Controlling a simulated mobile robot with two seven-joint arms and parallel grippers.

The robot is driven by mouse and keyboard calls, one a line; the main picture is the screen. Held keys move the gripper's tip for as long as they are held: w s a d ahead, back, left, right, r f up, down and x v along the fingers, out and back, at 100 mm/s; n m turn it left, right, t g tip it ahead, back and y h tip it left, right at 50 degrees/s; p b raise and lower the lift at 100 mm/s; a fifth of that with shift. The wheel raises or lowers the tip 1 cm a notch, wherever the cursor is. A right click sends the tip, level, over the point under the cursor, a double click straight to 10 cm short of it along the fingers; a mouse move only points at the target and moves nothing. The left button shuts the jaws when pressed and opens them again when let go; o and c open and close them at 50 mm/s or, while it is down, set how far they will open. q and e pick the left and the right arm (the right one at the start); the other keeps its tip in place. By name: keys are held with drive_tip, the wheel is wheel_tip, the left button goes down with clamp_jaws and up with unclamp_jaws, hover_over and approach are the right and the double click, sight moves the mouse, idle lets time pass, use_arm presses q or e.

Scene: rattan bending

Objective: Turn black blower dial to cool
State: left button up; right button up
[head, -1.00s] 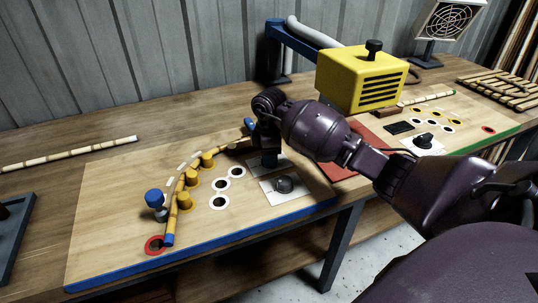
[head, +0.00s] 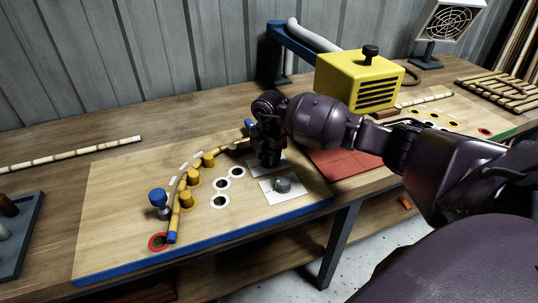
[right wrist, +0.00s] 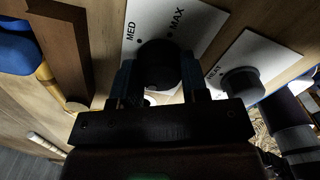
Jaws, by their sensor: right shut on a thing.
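The black blower dial (right wrist: 158,62) sits on a white plate (right wrist: 185,22) marked MED and MAX in the right wrist view. My right gripper (right wrist: 160,80) is shut on this dial, one finger on each side; it also shows in the head view (head: 268,160), pointing down over the plate. There the gripper hides the dial. I see no cool mark, and I cannot tell which mark the dial points to. My left gripper is not in view.
A grey dial (head: 283,185) on its own plate is close beside the gripper. A bent rattan pole (head: 176,205) lies against yellow pegs (head: 193,178) with a blue-topped clamp (head: 157,197). The yellow blower box (head: 350,80) stands behind my arm.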

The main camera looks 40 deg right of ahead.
sight(268, 156)
drive_tip(key=shift+r+n, duration=0.1)
drive_tip(key=shift+n, duration=1.5)
drive_tip(key=o, duration=0.9)
drive_tip(key=shift+o, duration=0.2)
wheel_tip(268, 156, up, 11)
drive_tip(key=p, duration=0.1)
